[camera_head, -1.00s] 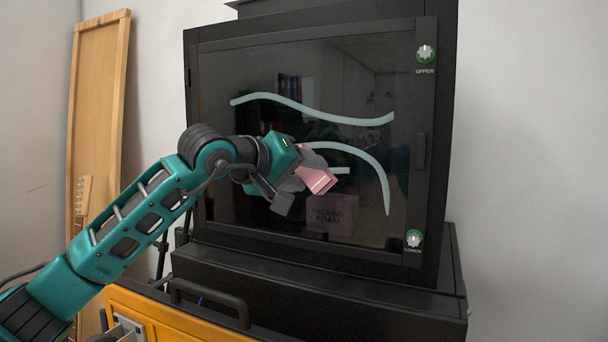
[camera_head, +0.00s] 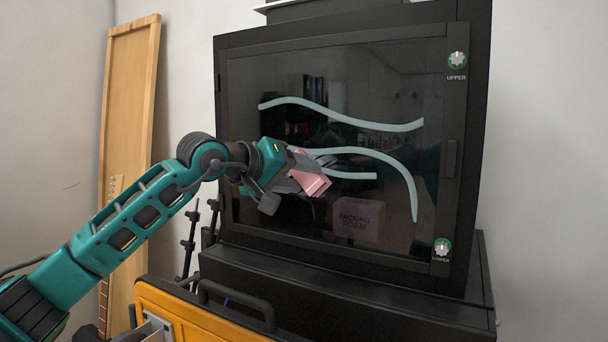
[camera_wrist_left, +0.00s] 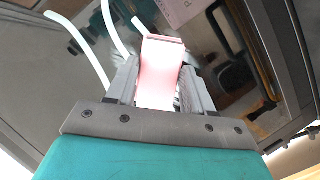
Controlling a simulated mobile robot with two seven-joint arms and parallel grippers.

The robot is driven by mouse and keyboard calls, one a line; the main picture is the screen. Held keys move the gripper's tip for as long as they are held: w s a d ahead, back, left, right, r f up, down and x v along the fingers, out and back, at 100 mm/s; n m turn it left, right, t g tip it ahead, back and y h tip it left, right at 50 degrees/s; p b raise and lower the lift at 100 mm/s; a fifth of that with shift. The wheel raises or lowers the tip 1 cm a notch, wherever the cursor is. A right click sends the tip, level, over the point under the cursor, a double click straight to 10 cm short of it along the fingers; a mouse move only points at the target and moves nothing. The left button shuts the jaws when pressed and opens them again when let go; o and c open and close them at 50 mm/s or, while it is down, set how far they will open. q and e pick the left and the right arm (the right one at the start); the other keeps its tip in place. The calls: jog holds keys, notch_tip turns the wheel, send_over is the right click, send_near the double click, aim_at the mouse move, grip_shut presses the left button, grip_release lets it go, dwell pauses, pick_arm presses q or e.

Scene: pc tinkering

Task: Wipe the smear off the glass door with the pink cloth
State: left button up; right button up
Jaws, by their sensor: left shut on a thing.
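My left gripper (camera_head: 302,180) is shut on the pink cloth (camera_head: 313,185), in front of the left-centre of the dark glass door (camera_head: 300,215). In the left wrist view the pink cloth (camera_wrist_left: 160,70) stands out between the two grey fingers. The smear shows as pale streaks on the glass: a long wavy upper streak (camera_head: 340,116), a curved streak (camera_head: 400,168) bending down at the right, and a short straight streak (camera_head: 355,175) beside the cloth. The gripper hides the left ends of the lower two. I cannot tell whether the cloth touches the glass. My right gripper is not in view.
The door has a black frame with a handle (camera_head: 451,159), an upper knob (camera_head: 457,60) and a lower knob (camera_head: 442,247) at its right. A yellow drawer unit (camera_head: 190,315) stands in front; a wooden panel (camera_head: 130,120) leans left.

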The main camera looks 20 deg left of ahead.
pick_arm(q)
jog(key=shift+w+a+r+p, duration=0.5)
jog(key=shift+a+r+p, duration=0.75)
jog(key=shift+a, duration=2.35)
jog(key=shift+s+d+f, duration=0.1)
jog(key=shift+s+d, duration=0.15)
jog(key=shift+d, duration=1.4)
jog(key=shift+s+d+f, duration=0.15)
jog(key=shift+s+d, duration=0.05)
jog(key=shift+d, duration=1.5)
jog(key=shift+s+d+f, duration=0.1)
jog(key=shift+s+d, duration=0.15)
jog(key=shift+d, duration=1.4)
jog(key=shift+s+d+b, duration=0.15)
jog(key=shift+d+b, duration=0.1)
jog(key=shift+d, duration=0.75)
jog(key=shift+s+d+b, duration=0.1)
jog(key=shift+d+b, duration=0.15)
jog(key=shift+d, duration=0.7)
